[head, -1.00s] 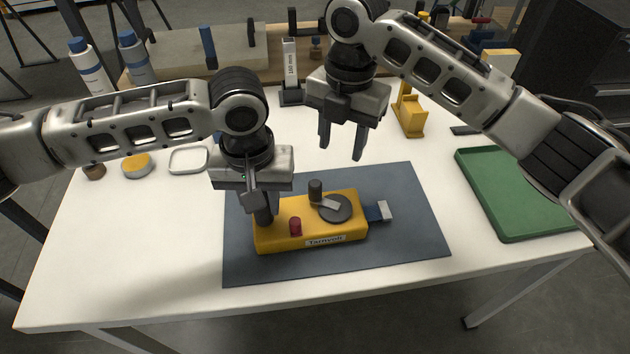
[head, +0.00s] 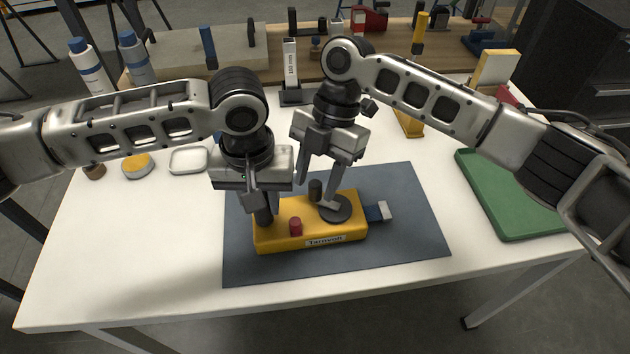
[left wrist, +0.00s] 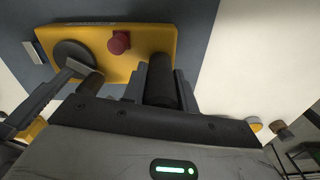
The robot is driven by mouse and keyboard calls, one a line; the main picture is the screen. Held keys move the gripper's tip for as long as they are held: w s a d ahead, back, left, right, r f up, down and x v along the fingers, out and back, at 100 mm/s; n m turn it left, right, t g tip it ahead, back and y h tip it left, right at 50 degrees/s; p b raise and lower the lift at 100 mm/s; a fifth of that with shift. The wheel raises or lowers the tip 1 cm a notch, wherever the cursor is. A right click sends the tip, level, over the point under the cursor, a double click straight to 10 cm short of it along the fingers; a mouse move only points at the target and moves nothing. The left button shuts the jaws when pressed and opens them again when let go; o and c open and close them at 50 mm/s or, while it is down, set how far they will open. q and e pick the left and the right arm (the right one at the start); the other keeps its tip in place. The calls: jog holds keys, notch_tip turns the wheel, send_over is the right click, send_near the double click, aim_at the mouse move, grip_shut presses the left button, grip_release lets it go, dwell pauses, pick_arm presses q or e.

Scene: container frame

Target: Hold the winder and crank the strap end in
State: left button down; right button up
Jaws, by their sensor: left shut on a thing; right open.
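The yellow winder (head: 276,240) lies on the dark mat, with a red button (head: 295,227) on top. Its dark crank disc (head: 340,210) carries an upright dark knob (head: 315,190). A short blue strap with a pale grey end (head: 385,209) sticks out on the right. My left gripper (head: 263,212) is shut on the dark post at the winder's left end; the post also shows in the left wrist view (left wrist: 161,80). My right gripper (head: 318,192) is open, its fingers pointing down on either side of the knob; whether they touch it I cannot tell.
The blue-grey mat (head: 420,235) lies on a white table (head: 110,260). A green tray (head: 500,215) is at the right. A white dish (head: 188,160) and a yellow-topped tin (head: 137,166) are at the left. A yellow stand (head: 410,124) is behind the right arm.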

jog(key=shift+x, duration=0.75)
grip_shut()
jog(key=shift+w+m, duration=0.1)
jog(key=shift+m, duration=0.2)
